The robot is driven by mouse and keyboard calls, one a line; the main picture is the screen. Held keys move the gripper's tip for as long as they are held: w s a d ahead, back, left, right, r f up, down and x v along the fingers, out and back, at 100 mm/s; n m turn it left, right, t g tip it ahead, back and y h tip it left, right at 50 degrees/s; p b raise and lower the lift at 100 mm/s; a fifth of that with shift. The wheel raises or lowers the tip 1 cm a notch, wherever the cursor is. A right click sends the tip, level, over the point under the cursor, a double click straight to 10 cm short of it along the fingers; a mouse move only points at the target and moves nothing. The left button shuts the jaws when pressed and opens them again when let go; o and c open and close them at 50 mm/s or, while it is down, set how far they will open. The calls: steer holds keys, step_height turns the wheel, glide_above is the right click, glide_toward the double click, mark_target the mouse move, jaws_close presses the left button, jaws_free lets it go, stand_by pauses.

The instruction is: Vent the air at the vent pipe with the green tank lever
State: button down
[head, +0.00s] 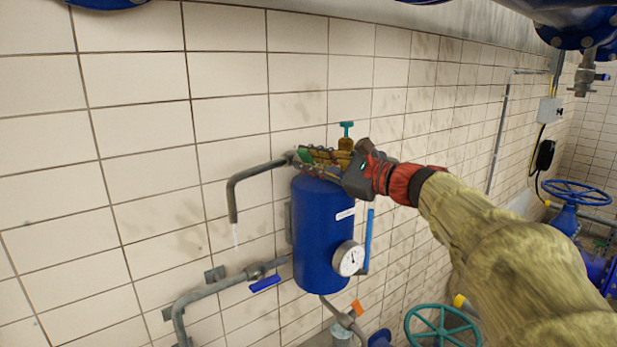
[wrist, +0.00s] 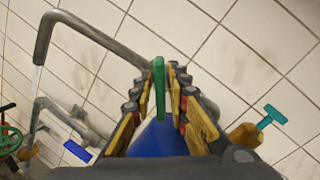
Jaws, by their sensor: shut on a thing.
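The blue tank (head: 318,235) is mounted at the tiled wall, with a round gauge (head: 348,258) on its front. The green tank lever (wrist: 159,88) stands between the two fingers in the wrist view; only a bit of it (head: 304,157) shows in the head view. My gripper (wrist: 161,78) is shut on this lever above the tank top. The grey vent pipe (head: 232,190) runs left from the tank top and bends down. A thin whitish stream (head: 236,235) hangs below its open end. The lever's base is partly hidden by my fingers.
A brass valve with a teal T-handle (head: 346,131) stands close behind my gripper. A lower pipe has a blue lever (head: 265,284). A blue bar handle (head: 369,240) is right of the tank. A teal handwheel (head: 442,328) lies below my arm. The wall at left is bare.

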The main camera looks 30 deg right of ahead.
steer(key=shift+n+b, duration=0.5)
steer(key=shift+b, duration=0.05)
steer(key=c, duration=1.9)
jaws_free()
steer(key=shift+s, duration=0.15)
steer(key=v, duration=1.1)
steer(key=shift+s+d, duration=0.25)
steer(key=shift+s, duration=0.1)
